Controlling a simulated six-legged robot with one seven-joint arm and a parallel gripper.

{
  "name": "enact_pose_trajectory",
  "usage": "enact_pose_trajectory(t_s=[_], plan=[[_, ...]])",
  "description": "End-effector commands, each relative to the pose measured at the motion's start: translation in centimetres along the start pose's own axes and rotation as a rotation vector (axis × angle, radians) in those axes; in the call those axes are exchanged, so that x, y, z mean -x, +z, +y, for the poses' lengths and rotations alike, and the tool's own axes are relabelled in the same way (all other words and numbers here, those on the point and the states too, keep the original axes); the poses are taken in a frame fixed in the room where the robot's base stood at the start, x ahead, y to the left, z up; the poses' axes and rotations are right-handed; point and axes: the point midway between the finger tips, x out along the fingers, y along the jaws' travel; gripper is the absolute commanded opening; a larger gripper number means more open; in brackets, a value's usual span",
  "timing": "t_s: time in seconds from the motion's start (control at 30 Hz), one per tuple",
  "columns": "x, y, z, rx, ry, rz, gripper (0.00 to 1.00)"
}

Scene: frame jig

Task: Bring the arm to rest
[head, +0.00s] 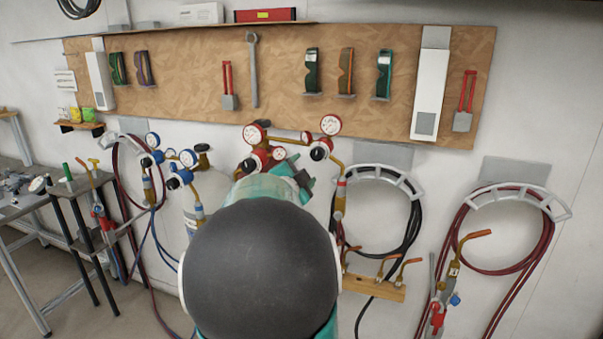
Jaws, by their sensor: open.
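My arm fills the lower middle of the head view, with a large dark rounded joint (262,270) closest to the camera and teal links behind it. My gripper (303,182) shows only in part as small dark teal pieces past the joint, in front of the gauges. It is open, and I see nothing held in it. Most of the gripper and the space just below it are hidden by my own arm.
A brown tool board (280,75) with wrenches and goggles hangs on the wall. Red regulator gauges (256,133) and a gas cylinder (185,215) stand close around my arm. Coiled hoses (415,220) hang right, above a wooden torch rack (375,286). A metal table (25,200) stands left.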

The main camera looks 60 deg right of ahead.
Motion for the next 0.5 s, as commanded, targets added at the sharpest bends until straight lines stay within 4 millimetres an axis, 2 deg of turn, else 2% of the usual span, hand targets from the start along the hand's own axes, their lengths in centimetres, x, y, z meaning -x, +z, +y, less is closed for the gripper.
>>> enact_pose_trajectory(t_s=[0.1,0.5], plan=[[0.62,-0.03,0.04,0.001,0.000,0.001,0.59],[0.65,-0.03,0.03,0.001,0.000,0.001,0.59]])
